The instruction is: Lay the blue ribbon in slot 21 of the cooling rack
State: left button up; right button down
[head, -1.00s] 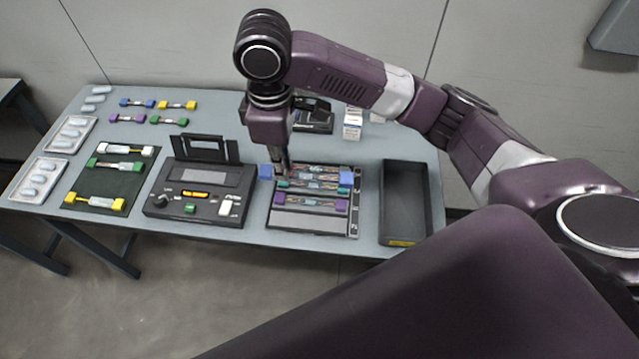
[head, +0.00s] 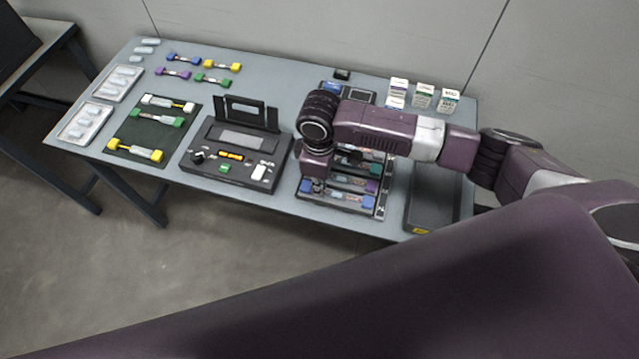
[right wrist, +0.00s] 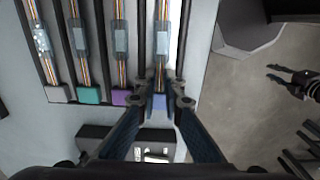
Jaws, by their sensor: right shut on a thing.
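The cooling rack (head: 380,206) stands right of the splicer, partly hidden under my right arm. The blue ribbon has blue end blocks (head: 368,201) and lies along the rack's front row, beside the purple ribbon (head: 371,187). My right gripper (right wrist: 163,92) is shut on the blue ribbon's left end block (right wrist: 159,102). In the right wrist view, teal (right wrist: 88,95) and purple (right wrist: 120,97) blocks sit in neighbouring slots. Slot numbers are unreadable, and I cannot tell whether the blue ribbon is fully down. My left gripper (right wrist: 272,73) hangs empty over the floor, fingers apart.
The splicer (head: 235,155) stands close left of the rack. A dark bin (head: 433,195) is close on its right. Small white boxes (head: 424,96) stand behind. Other ribbons lie on a dark mat (head: 160,135) and at the back left.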

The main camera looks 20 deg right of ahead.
pick_arm(q)
jog(key=shift+w, duration=0.2)
pick_arm(e)
jog(key=shift+f, duration=0.25)
pick_arm(q)
jog(key=shift+w, duration=0.1)
pick_arm(e)
jog(key=shift+f, duration=0.15)
jog(key=c, duration=2.3)
grip_release()
jog(key=shift+c, duration=0.2)
